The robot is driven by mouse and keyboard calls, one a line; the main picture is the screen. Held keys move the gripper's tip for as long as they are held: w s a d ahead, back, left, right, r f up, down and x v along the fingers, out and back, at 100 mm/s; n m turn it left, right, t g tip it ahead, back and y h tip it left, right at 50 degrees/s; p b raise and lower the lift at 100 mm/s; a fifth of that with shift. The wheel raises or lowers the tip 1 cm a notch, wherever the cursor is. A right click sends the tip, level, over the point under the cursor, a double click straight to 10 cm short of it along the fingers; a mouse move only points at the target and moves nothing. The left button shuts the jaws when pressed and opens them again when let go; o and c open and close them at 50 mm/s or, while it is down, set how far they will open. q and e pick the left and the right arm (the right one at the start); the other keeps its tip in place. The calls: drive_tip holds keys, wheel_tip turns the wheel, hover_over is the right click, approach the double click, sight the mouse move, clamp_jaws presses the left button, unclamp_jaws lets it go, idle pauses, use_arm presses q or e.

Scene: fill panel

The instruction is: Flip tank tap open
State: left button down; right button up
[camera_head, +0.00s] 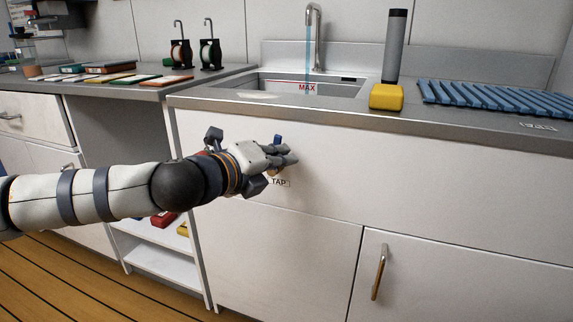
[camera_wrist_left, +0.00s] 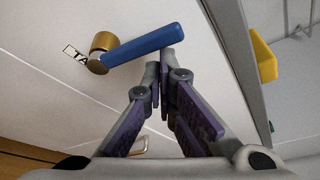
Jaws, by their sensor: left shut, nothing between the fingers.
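The tank tap is on the white cabinet front below the sink, beside a TAP label (camera_head: 280,183). In the left wrist view it has a brass body (camera_wrist_left: 103,44) and a blue lever (camera_wrist_left: 145,45). In the head view only the blue lever tip (camera_head: 278,139) shows clearly above my gripper, which hides most of the tap. My left gripper (camera_head: 293,156) is shut and empty, against or close to the panel. In the left wrist view its fingertips (camera_wrist_left: 160,62) are together just below the lever's free end; whether they touch it I cannot tell. My right gripper is not in view.
The sink (camera_head: 350,88) has a faucet (camera_head: 314,12) with a blue stream and a red MAX mark. A cabinet handle (camera_head: 379,272) sticks out at lower right.

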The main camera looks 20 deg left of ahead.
use_arm(q)
drive_tip(key=shift+a+r, duration=0.25)
drive_tip(key=shift+a, duration=0.15)
drive_tip(key=shift+d+f, duration=0.1)
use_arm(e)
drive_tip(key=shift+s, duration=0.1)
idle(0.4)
